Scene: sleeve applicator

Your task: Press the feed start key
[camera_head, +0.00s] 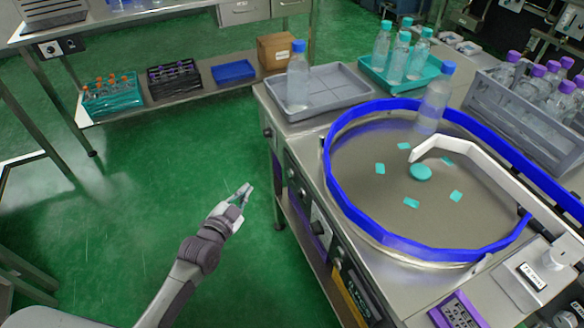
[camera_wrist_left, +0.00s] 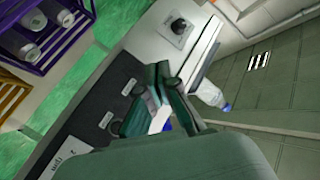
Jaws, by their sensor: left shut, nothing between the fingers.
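My left gripper (camera_head: 243,192) is shut and empty in the head view, over the green floor just left of the machine's front panel (camera_head: 300,195), apart from it in the picture. In the left wrist view its dark fingers (camera_wrist_left: 160,85) show in front of a panel with a dark area (camera_wrist_left: 85,110), carrying small labelled round controls (camera_wrist_left: 130,87), and a pale area with a black knob (camera_wrist_left: 178,28). The labels are too small to read, so I cannot tell which control is the feed start key. The fingers hide part of the panel. My right gripper is not in view.
A round turntable (camera_head: 370,205) with a blue rim stands on the machine top. A grey tray (camera_head: 335,92) holds a blue-capped bottle (camera_head: 298,78) near the left edge. A shelf (camera_head: 185,95) with racks stands at the back left. The floor (camera_head: 150,190) between is clear.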

